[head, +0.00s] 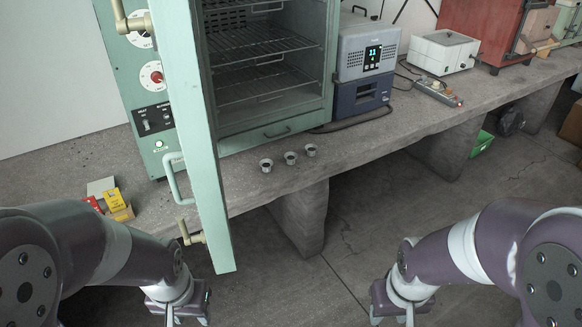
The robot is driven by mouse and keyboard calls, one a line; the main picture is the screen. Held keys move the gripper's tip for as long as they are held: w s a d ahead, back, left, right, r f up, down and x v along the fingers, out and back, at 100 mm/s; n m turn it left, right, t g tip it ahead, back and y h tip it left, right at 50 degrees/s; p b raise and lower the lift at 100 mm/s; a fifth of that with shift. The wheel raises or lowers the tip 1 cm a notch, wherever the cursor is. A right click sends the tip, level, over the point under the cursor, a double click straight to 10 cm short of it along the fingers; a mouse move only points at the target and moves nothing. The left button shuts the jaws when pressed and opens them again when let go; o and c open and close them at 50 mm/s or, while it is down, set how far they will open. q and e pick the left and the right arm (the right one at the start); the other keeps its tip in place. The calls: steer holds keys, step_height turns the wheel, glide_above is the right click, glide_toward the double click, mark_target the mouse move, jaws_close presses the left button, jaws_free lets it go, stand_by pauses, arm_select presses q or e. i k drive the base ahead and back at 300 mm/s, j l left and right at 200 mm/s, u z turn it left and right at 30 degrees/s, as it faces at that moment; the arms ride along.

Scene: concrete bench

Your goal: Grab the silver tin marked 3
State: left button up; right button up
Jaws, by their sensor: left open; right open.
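Three small silver tins stand in a slanting row on the concrete bench, in front of the open oven: a left tin (266,166), a middle tin (291,158) and a right tin (311,150). Their tops look dark. Any number on them is too small to read, so I cannot tell which is marked 3. My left gripper (187,318) is at the bottom edge, left of centre, open and empty, well short of the tins. My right gripper (392,318) is at the bottom edge, right of centre, open and empty, also far from them.
The green oven door (200,130) stands open towards me, left of the tins. Small red and yellow boxes (112,200) lie at the bench's left. A blue-grey device (366,70), a white box (443,52) and a power strip (438,92) stand to the right. Bench (370,148) right of the tins is clear.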

mark_target(290, 156)
steer(key=l+z, duration=0.1)
steer(key=z, duration=0.25)
steer(key=i+z, duration=0.15)
steer(key=z, duration=0.15)
steer(key=l+z, duration=0.1)
steer(key=z, duration=0.25)
steer(key=i+u, duration=0.2)
steer(key=i, duration=0.35)
steer(key=i+u, duration=0.2)
steer(key=i, duration=0.3)
steer(key=i+l+u, duration=0.2)
steer(key=i, duration=0.35)
steer(key=i+l+u, duration=0.2)
steer(key=i, duration=0.3)
steer(key=i+l+u, duration=0.2)
steer(key=i+l, duration=0.2)
steer(key=i+u, duration=0.1)
steer(key=u, duration=0.45)
